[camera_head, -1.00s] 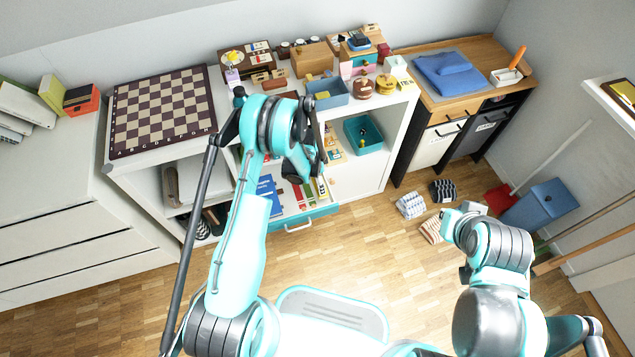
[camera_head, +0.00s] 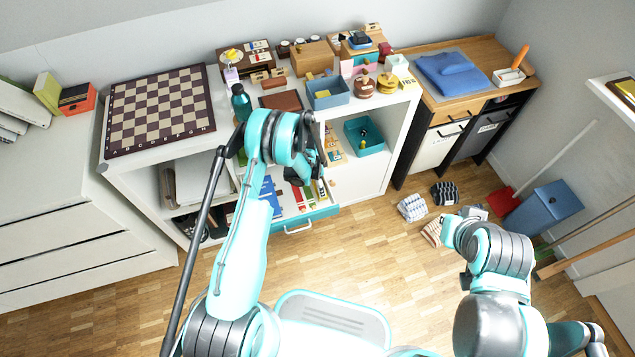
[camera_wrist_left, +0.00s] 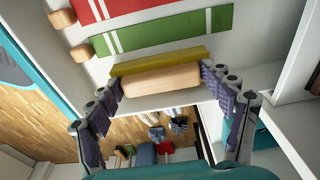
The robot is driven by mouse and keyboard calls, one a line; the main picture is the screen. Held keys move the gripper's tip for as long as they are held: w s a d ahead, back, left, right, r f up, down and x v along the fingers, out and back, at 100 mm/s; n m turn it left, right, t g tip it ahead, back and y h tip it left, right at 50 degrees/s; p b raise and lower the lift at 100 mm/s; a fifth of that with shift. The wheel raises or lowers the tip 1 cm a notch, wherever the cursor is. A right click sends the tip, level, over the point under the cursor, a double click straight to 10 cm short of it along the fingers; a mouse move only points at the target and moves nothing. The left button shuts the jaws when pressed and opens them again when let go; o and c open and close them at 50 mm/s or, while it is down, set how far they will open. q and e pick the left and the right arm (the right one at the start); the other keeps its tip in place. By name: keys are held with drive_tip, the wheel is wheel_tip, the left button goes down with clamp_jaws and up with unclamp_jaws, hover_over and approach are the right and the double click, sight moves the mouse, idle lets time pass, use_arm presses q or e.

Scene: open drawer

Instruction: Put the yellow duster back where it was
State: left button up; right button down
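The yellow duster (camera_wrist_left: 158,78), a pale wooden block with a yellow strip along one side, is in the left wrist view. My left gripper (camera_wrist_left: 162,80) has a fingertip against each end of it. In the head view my left gripper (camera_head: 296,176) is over the open teal-fronted drawer (camera_head: 305,225), and my arm and gripper hide the duster. Whether the duster touches the drawer floor is unclear. My right gripper (camera_head: 468,214) is over the floor at the right; its fingers are too small to read.
Green (camera_wrist_left: 165,32) and red strips lie beside the duster in the drawer, with wooden knobs at their ends. A blue item (camera_head: 268,194) is at the drawer's left. The shelf above holds a chessboard (camera_head: 160,110) and a green bottle (camera_head: 241,102). Rolled cloths (camera_head: 412,207) lie on the floor.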

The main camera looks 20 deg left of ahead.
use_arm(q)
drive_tip(key=shift+o, duration=0.6)
drive_tip(key=shift+r, duration=0.15)
wheel_tip(320, 180, up, 11)
drive_tip(key=a+p, duration=0.1)
drive_tip(key=p, duration=0.3)
wheel_tip(320, 180, up, 15)
drive_tip(key=n+t, duration=0.1)
drive_tip(key=n, duration=0.2)
hover_over(314, 186)
drive_tip(key=s, duration=0.2)
drive_tip(key=s+r+n+t, duration=0.2)
drive_tip(key=s+r, duration=0.3)
drive_tip(key=r, duration=0.6)
drive_tip(key=s+d+r+n+t+y, duration=0.1)
drive_tip(key=s+r+n+t, duration=0.2)
drive_tip(key=s, duration=1.5)
wheel_tip(314, 186, up, 5)
drive_tip(key=n, duration=0.3)
drive_tip(key=shift+d+f, duration=0.15)
drive_tip(key=shift+d, duration=0.05)
drive_tip(key=shift+s, duration=0.1)
